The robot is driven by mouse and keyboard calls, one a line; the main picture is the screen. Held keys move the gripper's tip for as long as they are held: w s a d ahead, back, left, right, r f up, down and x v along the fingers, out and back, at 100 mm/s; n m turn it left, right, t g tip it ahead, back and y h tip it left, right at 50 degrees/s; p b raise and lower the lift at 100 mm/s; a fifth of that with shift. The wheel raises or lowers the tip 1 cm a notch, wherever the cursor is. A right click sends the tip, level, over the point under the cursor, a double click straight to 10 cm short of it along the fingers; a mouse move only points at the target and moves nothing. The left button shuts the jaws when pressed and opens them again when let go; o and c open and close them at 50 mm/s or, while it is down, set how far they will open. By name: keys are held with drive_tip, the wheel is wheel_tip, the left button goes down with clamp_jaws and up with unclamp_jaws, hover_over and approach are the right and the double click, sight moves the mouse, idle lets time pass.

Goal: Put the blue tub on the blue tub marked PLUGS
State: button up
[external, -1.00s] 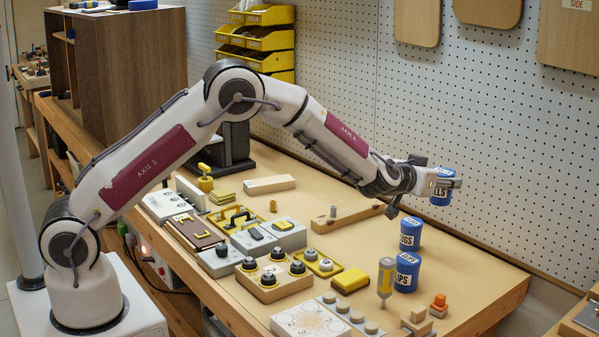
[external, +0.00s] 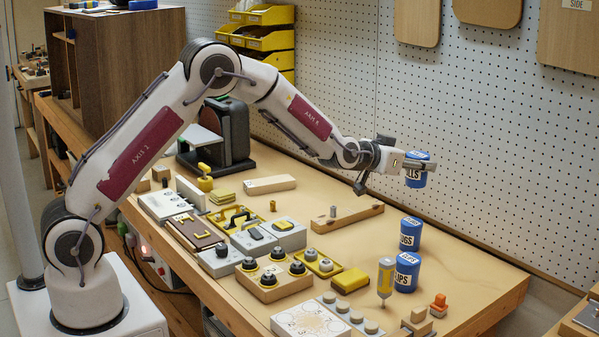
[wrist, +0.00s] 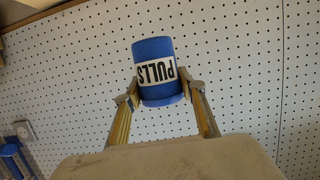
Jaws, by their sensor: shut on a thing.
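My gripper (external: 405,163) is shut on a blue tub (external: 415,178), which it holds in the air above the bench. In the wrist view, this tub (wrist: 155,50) sits between the two fingertips (wrist: 160,92), and its white label reads PULLS, upside down in that picture. A second blue tub (external: 411,224), its label partly turned away and ending in GS, appears to be the one marked PLUGS. It stands below the held tub in the external view, well apart from it. A third blue tub (external: 407,284), whose label ends in IPS, is just in front of it.
A yellow bottle (external: 386,275) and an orange piece (external: 439,302) are near the front tub. A wooden bar (external: 345,219) lies to the left of the tubs. The pegboard wall (external: 500,130) runs behind the bench. Bare bench top (external: 465,265) lies right of the tubs.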

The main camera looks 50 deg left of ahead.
sight(409, 185)
idle(0.4)
drive_tip(key=shift+f, duration=3.1)
drive_tip(key=shift+f, duration=0.1)
drive_tip(key=shift+f, duration=1.75)
drive_tip(key=shift+f, duration=0.1)
drive_tip(key=o, duration=1.2)
drive_tip(key=shift+f, duration=0.1)
drive_tip(key=shift+r, duration=0.2)
drive_tip(key=shift+v, duration=6)
